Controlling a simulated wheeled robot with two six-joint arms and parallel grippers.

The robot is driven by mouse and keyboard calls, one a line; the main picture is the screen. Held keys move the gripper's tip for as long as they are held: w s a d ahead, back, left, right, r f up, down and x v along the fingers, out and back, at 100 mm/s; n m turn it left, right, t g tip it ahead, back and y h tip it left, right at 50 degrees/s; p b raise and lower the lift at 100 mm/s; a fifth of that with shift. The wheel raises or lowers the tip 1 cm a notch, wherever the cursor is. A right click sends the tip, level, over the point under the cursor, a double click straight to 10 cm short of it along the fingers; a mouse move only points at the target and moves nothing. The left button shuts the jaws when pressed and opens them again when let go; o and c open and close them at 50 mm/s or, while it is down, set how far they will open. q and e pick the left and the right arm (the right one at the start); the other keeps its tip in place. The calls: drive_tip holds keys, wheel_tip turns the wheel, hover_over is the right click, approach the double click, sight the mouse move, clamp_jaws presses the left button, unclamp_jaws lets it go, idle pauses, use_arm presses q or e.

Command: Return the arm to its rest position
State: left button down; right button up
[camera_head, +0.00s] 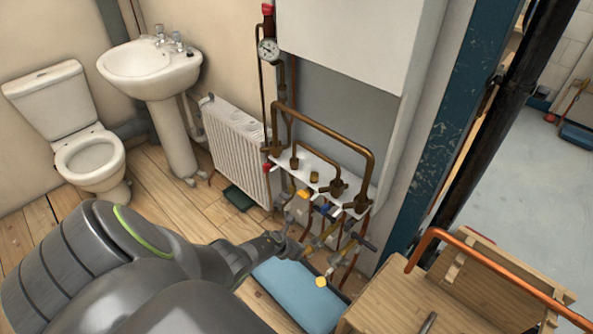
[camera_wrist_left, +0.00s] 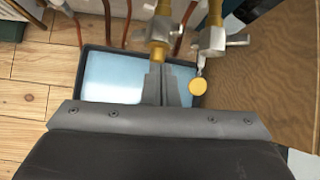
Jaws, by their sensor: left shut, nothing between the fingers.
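My left arm comes in from the lower left of the head view and reaches toward the pipework. My left gripper (camera_head: 282,243) is at the valves below the white manifold shelf. Its fingers are shut with nothing between them. In the left wrist view the shut fingers (camera_wrist_left: 165,78) lie over the blue tray (camera_wrist_left: 112,75), close to a brass fitting (camera_wrist_left: 161,28). I cannot tell if they touch it. A valve with a yellow round cap (camera_wrist_left: 198,86) is just right of the fingertips. My right gripper is not in view.
Copper pipes (camera_head: 325,125) and several valves crowd the space around the gripper. A wooden bench (camera_head: 405,300) with a bent copper pipe (camera_head: 490,270) stands to the right. A radiator (camera_head: 237,150), basin (camera_head: 150,68) and toilet (camera_head: 90,155) line the wall. Wooden floor (camera_head: 160,185) is open at left.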

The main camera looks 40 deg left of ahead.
use_arm(q)
drive_tip(key=shift+r, duration=0.4)
drive_tip(key=s+d+f+m+g, duration=0.2)
drive_tip(key=s+f+m, duration=0.2)
drive_tip(key=s+m, duration=0.7)
drive_tip(key=s+d+f+m+g+y, duration=0.1)
drive_tip(key=s+f+m, duration=0.4)
drive_tip(key=s+m, duration=0.7)
drive_tip(key=s+d+f+m+g, duration=0.3)
drive_tip(key=s+m, duration=0.9)
drive_tip(key=s, duration=0.8)
drive_tip(key=shift+s+d+f+g+y, duration=0.3)
drive_tip(key=shift+s+d+f+y, duration=0.1)
drive_tip(key=shift+d+f, duration=0.55)
drive_tip(key=shift+w+d+r+m, duration=0.1)
drive_tip(key=shift+m, duration=0.2)
